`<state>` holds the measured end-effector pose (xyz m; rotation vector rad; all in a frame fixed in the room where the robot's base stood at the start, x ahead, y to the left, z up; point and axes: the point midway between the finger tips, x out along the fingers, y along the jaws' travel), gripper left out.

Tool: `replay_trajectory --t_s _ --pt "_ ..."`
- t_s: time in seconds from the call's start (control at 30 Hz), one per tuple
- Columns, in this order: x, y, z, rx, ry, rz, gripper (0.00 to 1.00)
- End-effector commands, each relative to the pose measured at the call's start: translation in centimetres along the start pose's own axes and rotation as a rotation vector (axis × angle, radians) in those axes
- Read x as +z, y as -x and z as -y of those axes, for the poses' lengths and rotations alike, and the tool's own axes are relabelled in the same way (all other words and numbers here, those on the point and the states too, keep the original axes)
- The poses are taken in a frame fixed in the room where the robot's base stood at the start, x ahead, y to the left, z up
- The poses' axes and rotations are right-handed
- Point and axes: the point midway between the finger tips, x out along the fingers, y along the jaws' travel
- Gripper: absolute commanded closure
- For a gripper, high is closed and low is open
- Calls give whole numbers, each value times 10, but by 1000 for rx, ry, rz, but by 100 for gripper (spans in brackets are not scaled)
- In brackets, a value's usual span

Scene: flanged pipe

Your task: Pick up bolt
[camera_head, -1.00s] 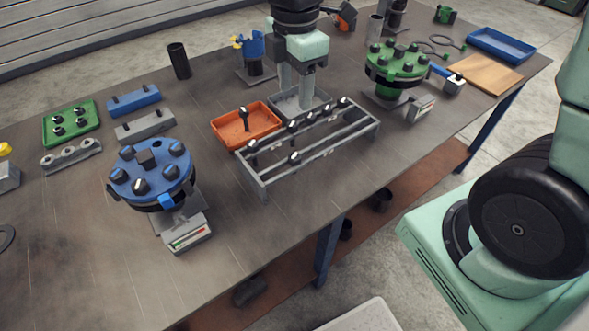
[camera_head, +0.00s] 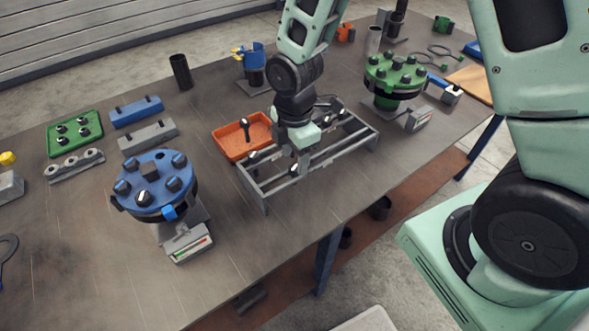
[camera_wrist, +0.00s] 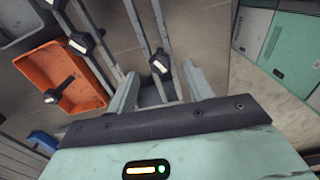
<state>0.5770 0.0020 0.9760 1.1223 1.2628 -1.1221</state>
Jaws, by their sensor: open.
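My gripper (camera_head: 301,165) is open above the near rail of the grey bolt rack (camera_head: 262,190). In the wrist view, a dark-headed bolt (camera_wrist: 160,62) on a rack rail shows just ahead of and between the open fingertips (camera_wrist: 160,74); I cannot tell whether they touch it. A second bolt (camera_wrist: 82,42) sits on another rail to the left. A bolt (camera_head: 246,127) lies in the orange tray (camera_head: 224,147), which also shows in the wrist view (camera_wrist: 90,100). My wrist hides the middle of the rack in the head view.
A blue flanged fixture (camera_head: 150,184) with bolts stands to the left, and a green one (camera_head: 394,74) to the right. A grey tray (camera_wrist: 20,22) is partly visible beside the orange one.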

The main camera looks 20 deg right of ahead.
Motion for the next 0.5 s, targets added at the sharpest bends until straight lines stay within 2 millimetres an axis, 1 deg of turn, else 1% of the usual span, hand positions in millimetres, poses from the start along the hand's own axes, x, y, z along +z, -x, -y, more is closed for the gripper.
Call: replay_trajectory --t_s 0.1,0.2,0.3,0.5 --pt "0 -16 1 -5 1 1 49" --pt "0 -24 1 -3 1 1 49" --pt "0 -28 0 0 0 0 49" --pt "0 -28 0 0 0 0 49"
